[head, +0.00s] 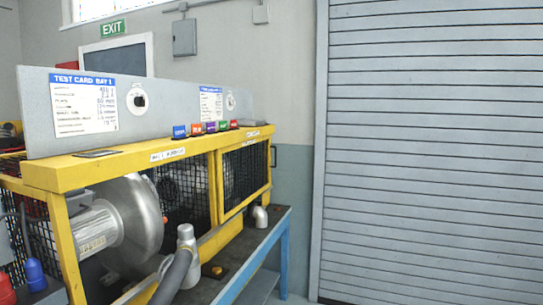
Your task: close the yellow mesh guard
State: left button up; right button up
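A yellow-framed bench enclosure (120,166) fills the left half of the head view. A yellow-framed panel with black mesh (245,178) is at its right end, with a small dark handle-like part at its right edge. Black mesh also shows in the bay left of it. The left bay's front shows no mesh over the silver blower (138,215). I cannot tell which mesh part is the guard named, or whether the right panel is fully shut. Neither of my grippers is in view.
A lower dark bench top with blue legs (284,255) reaches right. A grey roller shutter (430,150) fills the right side.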

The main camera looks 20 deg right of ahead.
aim_at(222, 218)
jog(key=i+l+u, duration=0.1)
jog(key=i+l, duration=0.15)
jog(key=i+l+u, duration=0.1)
jog(key=i+l, duration=0.15)
jog(key=l, duration=0.2)
jog(key=i+l, duration=0.25)
jog(key=l, duration=0.15)
jog(key=i+l+u, duration=0.15)
jog(key=l, duration=0.25)
jog(key=i+l+u, duration=0.1)
jog(key=i+l, duration=0.2)
jog(key=i+l+u, duration=0.1)
jog(key=l, duration=0.45)
jog(key=i+l, duration=0.25)
jog(key=l, duration=0.15)
jog(key=i+l+u, duration=0.15)
jog(key=l, duration=0.3)
